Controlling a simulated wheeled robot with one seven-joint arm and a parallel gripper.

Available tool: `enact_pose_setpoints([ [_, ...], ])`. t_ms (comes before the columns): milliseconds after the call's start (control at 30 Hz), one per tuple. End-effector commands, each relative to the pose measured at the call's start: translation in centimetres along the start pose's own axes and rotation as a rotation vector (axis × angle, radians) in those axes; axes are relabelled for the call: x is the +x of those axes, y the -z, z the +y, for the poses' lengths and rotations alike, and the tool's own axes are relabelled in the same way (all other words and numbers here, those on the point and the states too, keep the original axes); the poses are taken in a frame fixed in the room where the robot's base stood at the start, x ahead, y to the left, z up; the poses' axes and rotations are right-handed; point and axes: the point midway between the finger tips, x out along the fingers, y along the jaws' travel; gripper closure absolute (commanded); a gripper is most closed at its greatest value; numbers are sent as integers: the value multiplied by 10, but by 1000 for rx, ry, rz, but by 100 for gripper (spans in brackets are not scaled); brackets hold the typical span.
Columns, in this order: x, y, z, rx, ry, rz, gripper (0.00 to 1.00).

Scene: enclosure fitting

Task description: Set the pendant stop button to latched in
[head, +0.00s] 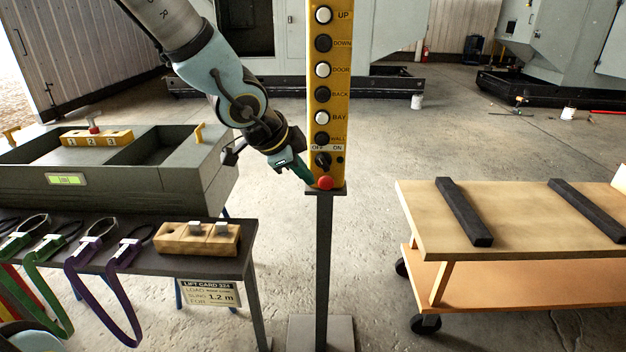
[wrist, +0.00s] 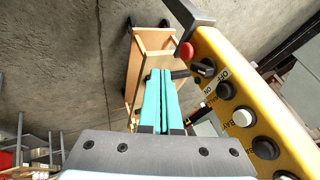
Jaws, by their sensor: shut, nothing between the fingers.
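The yellow pendant (head: 330,105) stands upright on a grey post, with a column of black and white buttons. Its red stop button (head: 325,183) is at the bottom end, below a black OFF/ON rotary switch (head: 322,160). The stop button also shows in the wrist view (wrist: 186,50), standing out from the face; I cannot tell whether it is latched. My gripper (head: 308,178) has its teal fingers together and empty, with the tips just left of the stop button. In the wrist view the fingers (wrist: 160,74) appear apart from the button; contact is not clear.
A dark table (head: 248,262) at left holds a grey case (head: 100,178), coloured slings (head: 85,270) and a wooden block (head: 180,240). A wooden cart (head: 520,215) with two black bars stands at right. The floor around the post is clear.

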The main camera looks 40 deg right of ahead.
Motion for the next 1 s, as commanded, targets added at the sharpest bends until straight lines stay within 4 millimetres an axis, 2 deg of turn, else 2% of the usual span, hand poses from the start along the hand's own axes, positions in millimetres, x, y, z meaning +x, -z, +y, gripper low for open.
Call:
enact_pose_setpoints([
  [33,11,-1,2,1,-1,1,100],
  [533,96,-1,3,1,-2,1,100],
  [600,95,1,-12,-3,-1,0,100],
  [700,101,0,-24,-4,-1,-1,100],
  [1000,110,0,-35,-1,-1,0,100],
])
